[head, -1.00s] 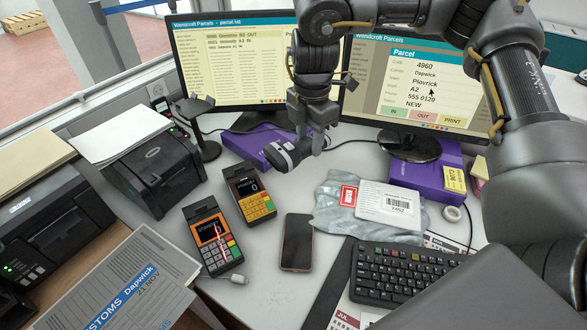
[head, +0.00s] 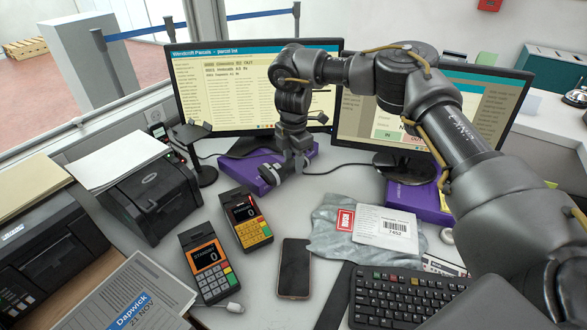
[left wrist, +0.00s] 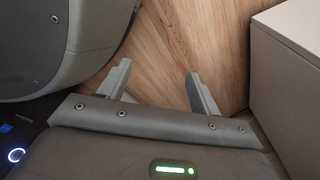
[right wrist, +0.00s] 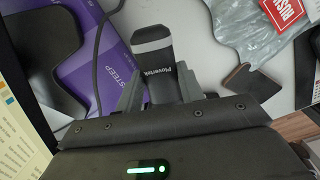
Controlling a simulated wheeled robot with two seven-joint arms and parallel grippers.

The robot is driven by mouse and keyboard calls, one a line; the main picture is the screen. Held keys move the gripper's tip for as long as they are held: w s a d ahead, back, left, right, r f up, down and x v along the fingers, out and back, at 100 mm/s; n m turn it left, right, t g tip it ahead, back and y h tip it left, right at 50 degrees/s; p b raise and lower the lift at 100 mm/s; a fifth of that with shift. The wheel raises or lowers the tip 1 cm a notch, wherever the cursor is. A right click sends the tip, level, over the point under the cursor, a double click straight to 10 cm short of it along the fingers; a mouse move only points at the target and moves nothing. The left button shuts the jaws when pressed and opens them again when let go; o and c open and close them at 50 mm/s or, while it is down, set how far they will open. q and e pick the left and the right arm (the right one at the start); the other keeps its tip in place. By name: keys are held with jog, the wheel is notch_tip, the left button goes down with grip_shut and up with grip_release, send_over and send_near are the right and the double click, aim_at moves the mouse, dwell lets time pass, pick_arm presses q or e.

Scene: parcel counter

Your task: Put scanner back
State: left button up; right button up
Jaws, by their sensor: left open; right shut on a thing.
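The scanner (head: 273,174) is dark with a grey band and hangs in my right gripper (head: 297,163) above the desk, in front of the left monitor. In the right wrist view the gripper (right wrist: 160,92) is shut on the scanner's dark handle (right wrist: 155,65), which bears white lettering. A dark stand (head: 204,174) with a round base and an upright post is left of the scanner, apart from it; its top looks empty. My left gripper (left wrist: 156,80) shows only in the left wrist view, open and empty over wood-look flooring.
A purple box (head: 256,186) lies behind the scanner. Two card terminals (head: 208,275) (head: 246,222), a phone (head: 294,268), a grey parcel (head: 335,240) and a keyboard (head: 392,298) are in front. A label printer (head: 155,200) stands left. A cable crosses the desk near the gripper.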

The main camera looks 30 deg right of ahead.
aim_at(293, 161)
jog(key=f, duration=0.3)
jog(key=shift+w+d+f, duration=0.1)
jog(key=shift+w+f, duration=0.1)
pick_arm(q)
jog(key=shift+s+a+f, duration=0.3)
jog(key=shift+s+a, duration=0.05)
jog(key=shift+s, duration=0.25)
pick_arm(e)
jog(key=shift+f, duration=0.1)
jog(key=shift+f, duration=0.55)
jog(key=o, duration=1.1)
pick_arm(q)
jog(key=shift+s+f, duration=0.1)
jog(key=shift+s, duration=0.1)
